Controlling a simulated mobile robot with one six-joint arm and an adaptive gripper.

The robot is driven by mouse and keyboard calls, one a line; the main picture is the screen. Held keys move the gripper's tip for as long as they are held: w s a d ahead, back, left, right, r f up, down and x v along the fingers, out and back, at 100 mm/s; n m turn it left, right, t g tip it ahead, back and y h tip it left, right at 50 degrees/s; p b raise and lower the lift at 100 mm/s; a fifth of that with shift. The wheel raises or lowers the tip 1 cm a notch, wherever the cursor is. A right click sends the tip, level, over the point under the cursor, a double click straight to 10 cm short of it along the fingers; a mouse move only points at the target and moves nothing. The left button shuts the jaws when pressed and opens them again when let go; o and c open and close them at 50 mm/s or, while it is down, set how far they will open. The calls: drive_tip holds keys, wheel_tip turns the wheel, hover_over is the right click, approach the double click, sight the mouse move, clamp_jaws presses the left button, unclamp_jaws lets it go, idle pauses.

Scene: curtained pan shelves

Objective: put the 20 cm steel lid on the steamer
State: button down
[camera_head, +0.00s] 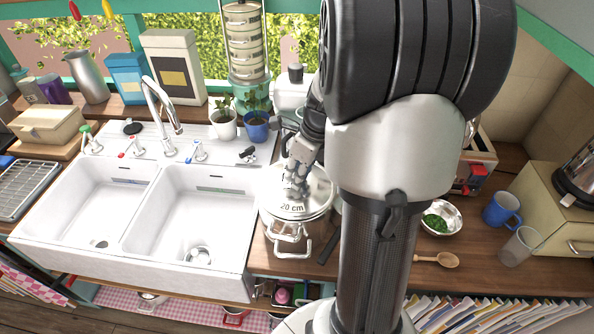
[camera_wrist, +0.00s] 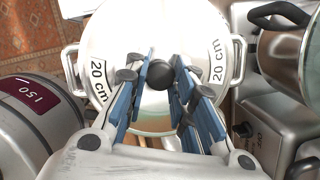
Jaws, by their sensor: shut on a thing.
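The steel lid (camera_head: 316,190) is marked "20 cm" and lies level over a pale pot with wire side handles (camera_head: 289,243), which seems to be the steamer. In the wrist view the lid (camera_wrist: 165,28) shows two "20 cm" marks and a black knob (camera_wrist: 158,75). My gripper (camera_wrist: 170,78) is shut on that knob from above; it also shows over the lid in the head view (camera_head: 296,182). The pot's handles (camera_wrist: 241,60) stick out on both sides of the lid. I cannot tell whether the lid touches the rim all round.
A double white sink (camera_head: 190,215) is left of the pot. A bowl of herbs (camera_head: 440,217), a wooden spoon (camera_head: 437,259) and a blue mug (camera_head: 501,210) stand right.

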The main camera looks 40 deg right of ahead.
drive_tip(key=shift+f+b, duration=0.3)
drive_tip(key=shift+f, duration=0.35)
idle(0.5)
drive_tip(key=c, duration=1.3)
unclamp_jaws()
drive_tip(key=v, duration=1.2)
